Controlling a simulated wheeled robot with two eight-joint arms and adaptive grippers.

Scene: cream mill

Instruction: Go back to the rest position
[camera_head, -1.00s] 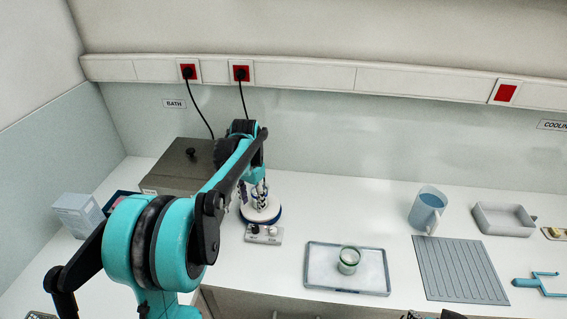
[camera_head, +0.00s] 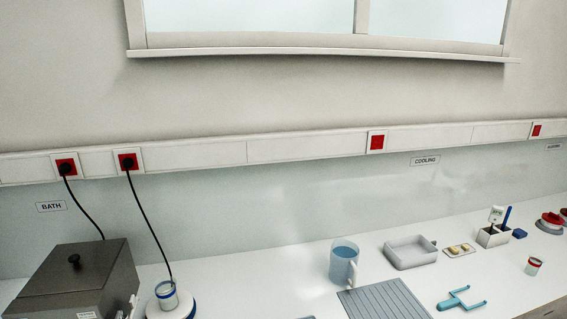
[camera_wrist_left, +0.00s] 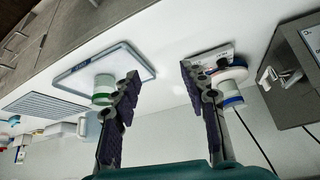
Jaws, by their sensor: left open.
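My left gripper (camera_wrist_left: 160,88) shows in the left wrist view with its two dark fingers spread apart and nothing between them. Beyond one finger stands a small glass jar (camera_wrist_left: 103,88) on a pale tray (camera_wrist_left: 140,65). Beyond the other finger is a white round device (camera_wrist_left: 236,72) with a blue-banded beaker (camera_wrist_left: 228,92). In the head view the beaker (camera_head: 166,294) stands on that device (camera_head: 184,306) at the lower left. Neither arm shows in the head view, and my right gripper is in no view now.
A grey lidded bath (camera_head: 85,280) stands at far left with cables above. A blue jug (camera_head: 343,262), ribbed grey mat (camera_head: 385,300), grey bin (camera_head: 410,253) and turquoise fork-shaped tool (camera_head: 460,299) are on the white bench. Small items stand at the right.

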